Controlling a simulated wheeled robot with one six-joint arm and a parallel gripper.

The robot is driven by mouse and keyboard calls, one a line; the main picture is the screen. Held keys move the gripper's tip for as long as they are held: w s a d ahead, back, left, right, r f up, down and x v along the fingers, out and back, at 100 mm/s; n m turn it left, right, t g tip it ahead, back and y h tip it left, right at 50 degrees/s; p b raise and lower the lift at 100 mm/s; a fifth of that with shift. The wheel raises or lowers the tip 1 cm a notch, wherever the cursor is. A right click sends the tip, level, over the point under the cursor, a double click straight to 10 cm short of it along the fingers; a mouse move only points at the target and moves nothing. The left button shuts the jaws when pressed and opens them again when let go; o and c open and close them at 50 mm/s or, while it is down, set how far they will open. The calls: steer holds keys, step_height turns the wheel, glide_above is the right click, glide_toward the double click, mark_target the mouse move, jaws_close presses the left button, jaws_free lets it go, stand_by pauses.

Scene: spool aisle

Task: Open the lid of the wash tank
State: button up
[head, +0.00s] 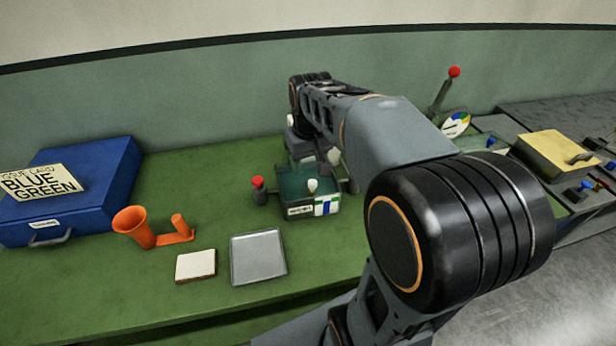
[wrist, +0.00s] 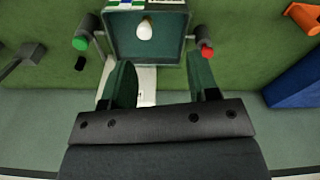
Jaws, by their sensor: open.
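A box with a flat yellow lid (head: 558,152) and a dark handle (head: 580,157) stands at the right in the head view. The lid looks shut. It may be the wash tank, but I see no readable name on it. My gripper (wrist: 162,85) is open in the wrist view, with nothing between its fingers. It is over the back side of a dark green box (head: 298,188), well left of the yellow lid. That green box also shows in the wrist view (wrist: 120,40). My arm hides most of the gripper in the head view.
The green box carries a white knob (wrist: 145,29), a green knob (wrist: 80,43) and a red knob (wrist: 207,51). A blue case (head: 108,170), orange funnel piece (head: 135,224), white block (head: 196,265) and grey tray (head: 258,257) are left. A red-topped lever (head: 443,92) stands near the yellow lid.

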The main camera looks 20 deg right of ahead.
steer(key=g, duration=0.1)
glide_above(313, 182)
step_height(313, 182, down, 13)
steer(key=shift+f+p, duration=0.2)
steer(key=shift+p, duration=0.3)
steer(key=shift+c, duration=0.4)
jaws_close()
